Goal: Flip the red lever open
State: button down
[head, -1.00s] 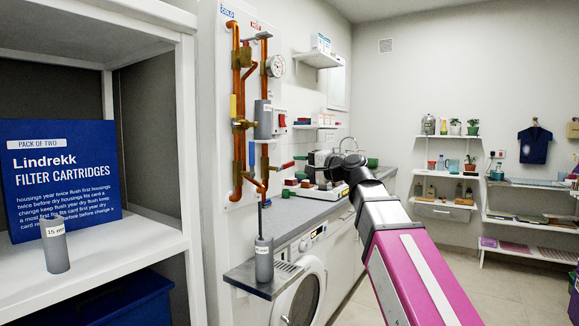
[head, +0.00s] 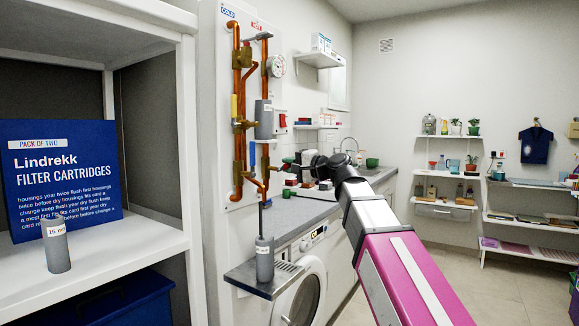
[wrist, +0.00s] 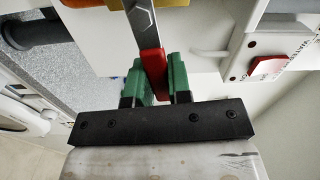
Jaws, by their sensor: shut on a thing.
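The red lever (wrist: 151,70) has a red sleeve on a flat metal bar. In the wrist view the bar runs up toward brass-coloured fittings at the top edge. My gripper (wrist: 160,80) has green fingers, one on each side of the red sleeve, and is shut on it. In the head view my gripper (head: 290,161) is beside the copper pipework on the wall panel, and a bit of the red lever (head: 274,168) shows left of it. Most of the grip is too small to make out there.
A grey vessel (head: 264,119) hangs among the copper pipes (head: 237,100). Another vessel (head: 264,258) stands on a small shelf below. A red wall switch (wrist: 267,66) sits right of the grip. A countertop (head: 297,215) with small blocks lies behind. The floor at right is clear.

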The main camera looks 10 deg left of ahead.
jog(key=n, duration=0.1)
jog(key=r+n, duration=0.2)
jog(key=n, duration=0.1)
jog(key=shift+s+a, duration=0.15)
jog(key=shift+s, duration=0.1)
jog(key=shift+s+a+r+n, duration=0.1)
jog(key=shift+s+r+n, duration=0.2)
jog(key=shift+n, duration=0.55)
jog(key=shift+s+a+r+n, duration=0.1)
jog(key=shift+s+r+n, duration=0.15)
jog(key=shift+n, duration=0.55)
jog(key=shift+s+a+r+n, duration=0.1)
jog(key=shift+s+r+n, duration=0.2)
jog(key=shift+n, duration=0.55)
jog(key=shift+w+r, duration=0.1)
jog(key=c, duration=1)
grip_release()
jog(key=shift+c, duration=0.2)
